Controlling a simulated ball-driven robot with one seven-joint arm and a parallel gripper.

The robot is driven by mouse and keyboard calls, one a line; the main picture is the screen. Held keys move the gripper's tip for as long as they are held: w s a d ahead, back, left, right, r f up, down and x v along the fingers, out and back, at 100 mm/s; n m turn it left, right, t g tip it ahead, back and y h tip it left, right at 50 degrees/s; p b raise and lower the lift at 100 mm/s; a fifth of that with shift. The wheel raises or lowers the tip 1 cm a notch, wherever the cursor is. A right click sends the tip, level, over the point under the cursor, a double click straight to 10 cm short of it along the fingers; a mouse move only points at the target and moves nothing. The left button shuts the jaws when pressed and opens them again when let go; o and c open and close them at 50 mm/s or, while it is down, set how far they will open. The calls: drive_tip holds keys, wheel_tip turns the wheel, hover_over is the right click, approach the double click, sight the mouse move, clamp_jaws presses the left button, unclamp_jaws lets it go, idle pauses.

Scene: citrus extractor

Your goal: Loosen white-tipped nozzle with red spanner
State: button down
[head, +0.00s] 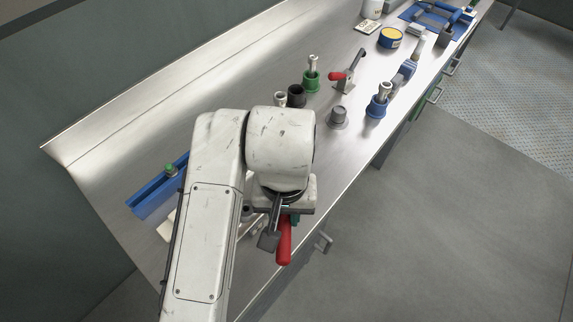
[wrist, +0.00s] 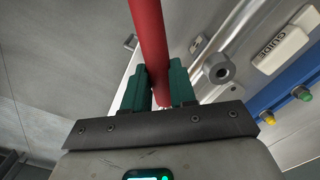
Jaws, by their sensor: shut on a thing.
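The red spanner shows as a red handle (head: 284,246) hanging below my gripper (head: 290,216) in the head view. In the wrist view, the red handle (wrist: 149,40) runs up from between the green fingers of my gripper (wrist: 160,88), which are shut on it. The spanner's working end is not clear in either view. I cannot pick out a white-tipped nozzle. A blue rail (head: 150,197) at the left, partly behind my arm, carries a green-tipped piece (head: 170,169). In the wrist view, the rail (wrist: 285,82) shows green (wrist: 301,93) and yellow (wrist: 267,117) tips.
A grey round boss with a hole (wrist: 218,68) and a white labelled block (wrist: 284,44) lie right of the handle. Farther along the bench stand a green holder (head: 311,84), a blue holder (head: 376,107) and a red-handled clamp (head: 347,75). Open floor lies to the right.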

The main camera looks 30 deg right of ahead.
drive_tip(key=shift+s+d+n+p, duration=0.45)
drive_tip(key=shift+d+n+p, duration=0.1)
drive_tip(key=shift+d+n, duration=0.25)
idle(0.4)
drive_tip(key=shift+w+a+m+b, duration=0.4)
drive_tip(key=shift+a+m+b, duration=0.1)
drive_tip(key=shift+a+m, duration=0.15)
drive_tip(key=shift+w+a+m+b, duration=0.4)
drive_tip(key=shift+a+m+b, duration=0.05)
drive_tip(key=shift+a+m, duration=0.2)
idle(1.6)
drive_tip(key=c, duration=1.4)
unclamp_jaws()
drive_tip(key=shift+c, duration=0.2)
clamp_jaws()
drive_tip(key=shift+w+a, duration=0.15)
drive_tip(key=shift+r, duration=0.35)
idle(1.0)
